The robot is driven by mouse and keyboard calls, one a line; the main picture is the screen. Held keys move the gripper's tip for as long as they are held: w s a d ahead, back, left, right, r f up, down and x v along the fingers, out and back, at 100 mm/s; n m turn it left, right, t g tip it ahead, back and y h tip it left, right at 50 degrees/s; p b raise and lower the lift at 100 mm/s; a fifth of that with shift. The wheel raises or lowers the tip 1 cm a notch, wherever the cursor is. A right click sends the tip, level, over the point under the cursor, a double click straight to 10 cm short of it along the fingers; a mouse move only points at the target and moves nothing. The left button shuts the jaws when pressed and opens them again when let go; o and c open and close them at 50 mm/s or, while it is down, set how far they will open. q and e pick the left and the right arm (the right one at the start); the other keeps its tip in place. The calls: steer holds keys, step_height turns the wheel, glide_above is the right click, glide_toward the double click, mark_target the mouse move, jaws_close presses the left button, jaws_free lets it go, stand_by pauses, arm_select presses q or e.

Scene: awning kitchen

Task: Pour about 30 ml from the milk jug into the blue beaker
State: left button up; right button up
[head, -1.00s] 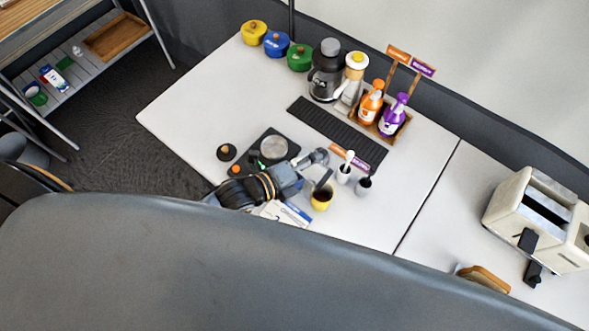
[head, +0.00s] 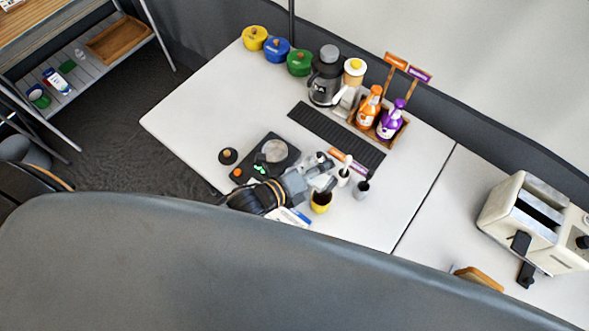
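My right gripper (head: 327,175) reaches in over the white table from the lower middle. Its fingers look apart, just left of a small white vessel (head: 343,178). I cannot tell whether they touch it. A small grey cup with a dark inside (head: 361,190) stands just right of that vessel. I cannot tell which of these, if either, is the milk jug. No blue beaker can be made out; it may be hidden by my arm or body. My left gripper is out of view.
A yellow cup (head: 320,203) stands just below the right gripper. A black scale (head: 255,172) lies left of it, and a dark ribbed mat (head: 335,135) behind. Orange (head: 369,106) and purple (head: 391,122) bottles stand in a wooden caddy. The table's left part is clear.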

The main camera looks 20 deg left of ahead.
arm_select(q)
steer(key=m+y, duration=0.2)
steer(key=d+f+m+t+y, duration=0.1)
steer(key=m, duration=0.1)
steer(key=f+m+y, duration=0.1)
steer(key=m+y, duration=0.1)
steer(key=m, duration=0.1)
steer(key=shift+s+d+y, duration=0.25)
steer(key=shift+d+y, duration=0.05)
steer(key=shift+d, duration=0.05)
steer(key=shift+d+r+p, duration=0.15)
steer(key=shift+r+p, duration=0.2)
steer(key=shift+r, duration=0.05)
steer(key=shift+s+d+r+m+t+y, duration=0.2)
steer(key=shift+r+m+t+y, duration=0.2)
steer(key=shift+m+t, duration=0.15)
arm_select(e)
steer(key=shift+a+r, duration=0.1)
steer(key=shift+r, duration=0.85)
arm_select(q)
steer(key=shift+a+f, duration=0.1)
arm_select(e)
steer(key=shift+f, duration=0.1)
